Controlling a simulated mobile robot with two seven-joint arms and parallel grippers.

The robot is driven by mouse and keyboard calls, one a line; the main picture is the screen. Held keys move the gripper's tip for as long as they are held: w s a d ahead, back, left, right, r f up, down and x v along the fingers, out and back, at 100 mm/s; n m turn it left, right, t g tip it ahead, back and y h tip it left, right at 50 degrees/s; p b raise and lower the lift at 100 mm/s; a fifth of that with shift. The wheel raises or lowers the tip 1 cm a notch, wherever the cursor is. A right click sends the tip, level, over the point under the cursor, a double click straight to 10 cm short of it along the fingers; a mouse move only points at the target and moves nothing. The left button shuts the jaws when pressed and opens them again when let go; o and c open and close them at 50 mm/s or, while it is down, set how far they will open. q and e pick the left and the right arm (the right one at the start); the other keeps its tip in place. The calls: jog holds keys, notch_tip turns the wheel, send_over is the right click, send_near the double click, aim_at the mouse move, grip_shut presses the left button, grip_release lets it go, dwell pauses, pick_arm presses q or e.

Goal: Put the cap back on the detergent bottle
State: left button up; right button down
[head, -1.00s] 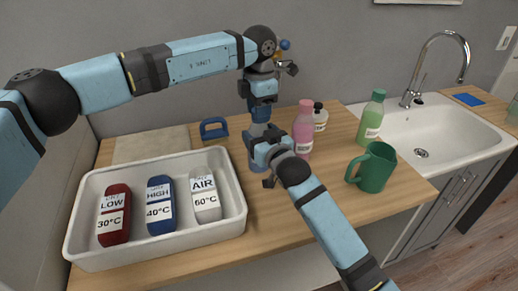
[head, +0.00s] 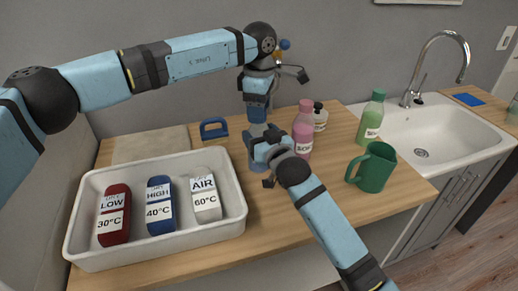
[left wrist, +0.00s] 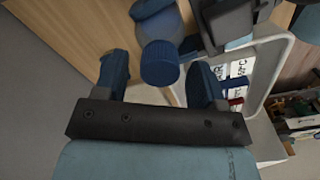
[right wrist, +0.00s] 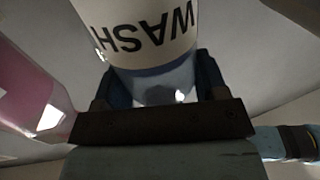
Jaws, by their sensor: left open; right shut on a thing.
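The detergent bottle (head: 256,163) stands upright on the counter, pale blue, with a white label reading WASH in the right wrist view (right wrist: 140,28). My right gripper (head: 268,160) is shut around its body. The ribbed blue cap (left wrist: 160,63) shows in the left wrist view, in front of the bottle's top; it appears to sit on the neck, but the join is hidden. My left gripper (left wrist: 162,75) is open, with one finger on each side of the cap and gaps visible. In the head view my left gripper (head: 257,108) is directly above the bottle and hides the cap.
A pink bottle (head: 303,135), a white bottle (head: 320,117), a green bottle (head: 371,120) and a green mug (head: 373,170) stand right of the grippers. A blue-handled thing (head: 214,128) lies behind; the sink (head: 440,130) is right.

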pick_arm(q)
notch_tip(320, 180, up, 4)
jog(key=shift+f, duration=0.1)
jog(key=shift+c, duration=0.5)
jog(key=n, duration=0.2)
jog(key=r+n, duration=0.1)
jog(key=n, duration=0.1)
jog(key=shift+r, duration=0.1)
jog(key=n, duration=0.2)
jog(key=r+n, duration=0.1)
jog(key=n, duration=0.4)
jog(key=r+n, duration=0.1)
jog(key=n, duration=0.3)
jog(key=shift+r, duration=0.2)
jog(key=shift+f, duration=4.05)
